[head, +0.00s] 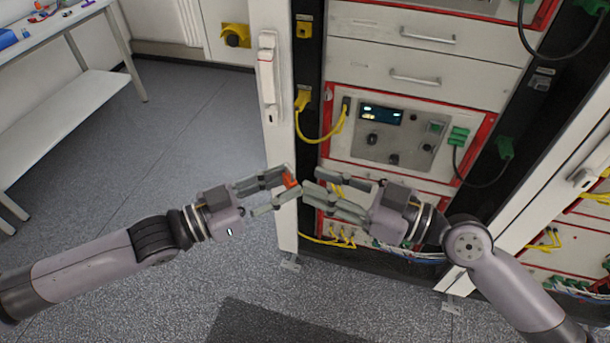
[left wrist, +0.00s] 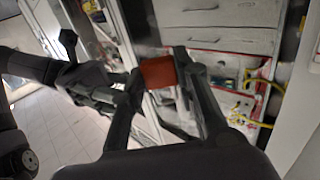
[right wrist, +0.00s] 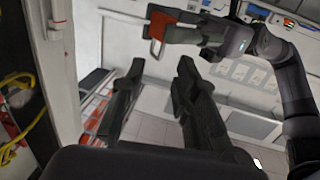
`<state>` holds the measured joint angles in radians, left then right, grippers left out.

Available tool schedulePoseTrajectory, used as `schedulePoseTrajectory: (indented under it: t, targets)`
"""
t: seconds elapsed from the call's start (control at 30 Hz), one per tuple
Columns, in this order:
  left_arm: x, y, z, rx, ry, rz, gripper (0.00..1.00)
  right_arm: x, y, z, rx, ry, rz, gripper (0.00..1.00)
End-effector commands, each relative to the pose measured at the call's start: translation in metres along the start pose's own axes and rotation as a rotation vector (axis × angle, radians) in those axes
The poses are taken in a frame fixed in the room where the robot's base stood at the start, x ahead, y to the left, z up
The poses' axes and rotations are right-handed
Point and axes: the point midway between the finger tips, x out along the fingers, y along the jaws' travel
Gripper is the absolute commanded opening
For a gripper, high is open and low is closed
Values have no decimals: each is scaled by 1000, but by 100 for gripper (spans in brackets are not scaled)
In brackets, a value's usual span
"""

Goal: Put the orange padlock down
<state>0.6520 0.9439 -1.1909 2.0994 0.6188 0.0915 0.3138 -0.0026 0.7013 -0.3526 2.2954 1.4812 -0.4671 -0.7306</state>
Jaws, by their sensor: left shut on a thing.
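The orange padlock (head: 291,181) is between the fingertips of my left gripper (head: 282,188) in the head view, held in the air in front of the cabinet. In the left wrist view its orange-red body (left wrist: 158,72) sits between the two fingers. In the right wrist view the padlock (right wrist: 161,27) shows its body and a pale shackle at the tips of my left gripper. My right gripper (head: 322,195) is close by on the right, its fingers pointing toward the padlock. In the right wrist view its fingers (right wrist: 155,85) are apart with nothing between them.
The cabinet's open white door (head: 280,135) stands behind the grippers. The battery cycler (head: 385,135) with yellow and green cables is behind my right gripper. A white table (head: 50,40) with small items and a lower shelf (head: 65,105) is at the far left.

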Motion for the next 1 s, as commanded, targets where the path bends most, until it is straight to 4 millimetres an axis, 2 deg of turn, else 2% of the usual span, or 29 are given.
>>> schedulePoseTrajectory:
  t: [0.1, 0.3, 0.67, 1.0]
  targets:
    - [0, 0, 0, 0, 1, 0, 8, 17, 0, -2, -1, 5, 0, 28]
    - [0, 0, -1, 0, 1, 0, 8, 34, 0, -1, 0, 2, 0, 28]
    - [0, 0, -1, 0, 1, 0, 8, 39, 0, 0, -1, -2, 0, 28]
    - [0, 0, 0, 0, 1, 0, 8, 39, 0, 0, -1, -1, 0, 7]
